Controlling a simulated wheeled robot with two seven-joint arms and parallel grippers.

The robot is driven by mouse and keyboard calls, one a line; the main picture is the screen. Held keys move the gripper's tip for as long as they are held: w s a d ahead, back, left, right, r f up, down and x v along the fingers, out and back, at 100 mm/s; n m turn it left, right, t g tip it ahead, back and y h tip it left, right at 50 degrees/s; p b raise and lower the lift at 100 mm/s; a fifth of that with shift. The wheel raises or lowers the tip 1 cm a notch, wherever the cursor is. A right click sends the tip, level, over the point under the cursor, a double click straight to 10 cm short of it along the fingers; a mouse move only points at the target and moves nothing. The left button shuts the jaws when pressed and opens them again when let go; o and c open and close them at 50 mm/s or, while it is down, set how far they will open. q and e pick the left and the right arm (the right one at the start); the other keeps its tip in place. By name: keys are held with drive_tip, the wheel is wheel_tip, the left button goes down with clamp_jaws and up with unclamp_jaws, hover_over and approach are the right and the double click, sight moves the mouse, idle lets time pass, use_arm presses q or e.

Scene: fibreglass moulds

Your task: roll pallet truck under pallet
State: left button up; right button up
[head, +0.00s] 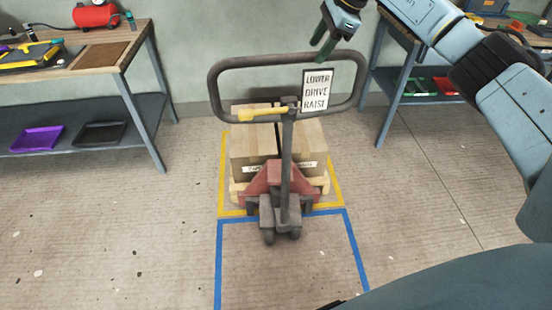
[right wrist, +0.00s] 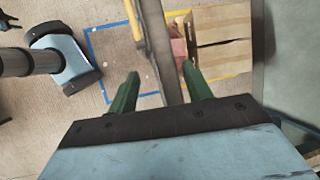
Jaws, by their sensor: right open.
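The red pallet truck (head: 271,178) stands in front of the wooden pallet (head: 236,187), its body close against the pallet's near side. Its forks are hidden, apparently beneath the load. A cardboard box (head: 309,142) rests on the pallet. The truck's dark loop handle (head: 216,88) stands upright, with a yellow lever (head: 262,114) and a sign reading LOWER, DRIVE, RAISE (head: 317,90). My right gripper (head: 325,44) is above the handle's right part. In the right wrist view its green fingers (right wrist: 157,92) are open, with the handle bar passing between or beyond them. My left gripper is out of view.
A yellow floor outline (head: 222,160) surrounds the pallet; a blue outline (head: 218,262) lies nearer. A workbench (head: 150,60) with purple (head: 36,138) and black trays stands left. Another bench (head: 385,105) stands right. The floor nearer me is clear.

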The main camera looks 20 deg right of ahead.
drive_tip(key=a+p+v, duration=0.2)
drive_tip(key=p+v, duration=0.1)
drive_tip(key=v, duration=0.5)
drive_tip(key=a+r+p+v, duration=0.1)
drive_tip(key=p+v, duration=0.3)
drive_tip(key=v, duration=0.4)
drive_tip(key=shift+s+a, duration=0.2)
drive_tip(key=shift+a, duration=0.2)
